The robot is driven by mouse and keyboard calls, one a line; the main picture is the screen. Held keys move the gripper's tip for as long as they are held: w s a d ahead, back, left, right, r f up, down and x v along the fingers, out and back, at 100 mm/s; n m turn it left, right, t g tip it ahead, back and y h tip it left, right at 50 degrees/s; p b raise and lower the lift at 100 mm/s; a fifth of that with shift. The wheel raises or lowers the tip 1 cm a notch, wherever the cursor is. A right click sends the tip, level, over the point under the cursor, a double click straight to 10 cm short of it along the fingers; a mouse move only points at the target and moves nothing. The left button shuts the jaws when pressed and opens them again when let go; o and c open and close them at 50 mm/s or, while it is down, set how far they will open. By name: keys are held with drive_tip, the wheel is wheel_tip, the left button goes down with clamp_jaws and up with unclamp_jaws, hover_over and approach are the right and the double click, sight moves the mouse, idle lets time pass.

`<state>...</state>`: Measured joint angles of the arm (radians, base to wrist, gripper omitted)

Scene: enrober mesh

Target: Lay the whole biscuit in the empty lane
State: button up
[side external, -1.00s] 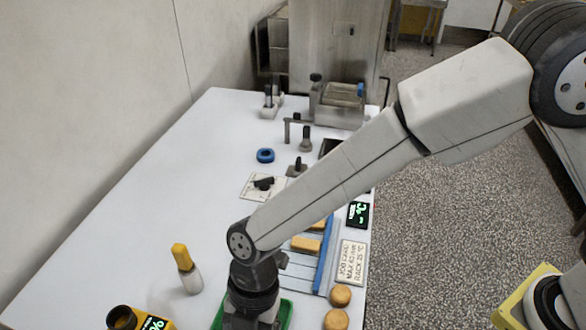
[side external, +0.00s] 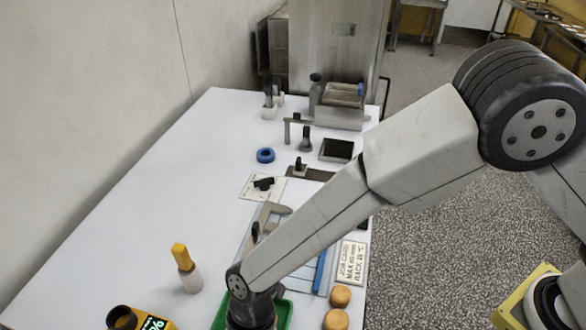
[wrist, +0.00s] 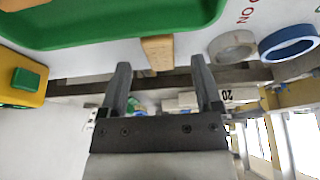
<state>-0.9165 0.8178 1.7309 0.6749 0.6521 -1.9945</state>
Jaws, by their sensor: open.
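In the wrist view my gripper (wrist: 160,78) is open, its two dark fingers apart with nothing between them. A tan oblong piece (wrist: 157,53), which looks like a biscuit, is beyond the fingertips, by the edge of the green tray (wrist: 110,35). I cannot tell whether it is whole. In the side view the striped lane rack (side external: 305,283) with its blue divider (side external: 320,270) is mostly behind my arm, so what lies in its lanes is hidden.
A job card (side external: 352,263) lies right of the lanes. A yellow-capped bottle (side external: 186,268) and a yellow-black device (side external: 140,319) stand front left. A blue ring (side external: 265,155) and metal fixtures (side external: 340,105) are farther back.

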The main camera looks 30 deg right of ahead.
drive_tip(key=shift+x, duration=0.85)
drive_tip(key=c, duration=1)
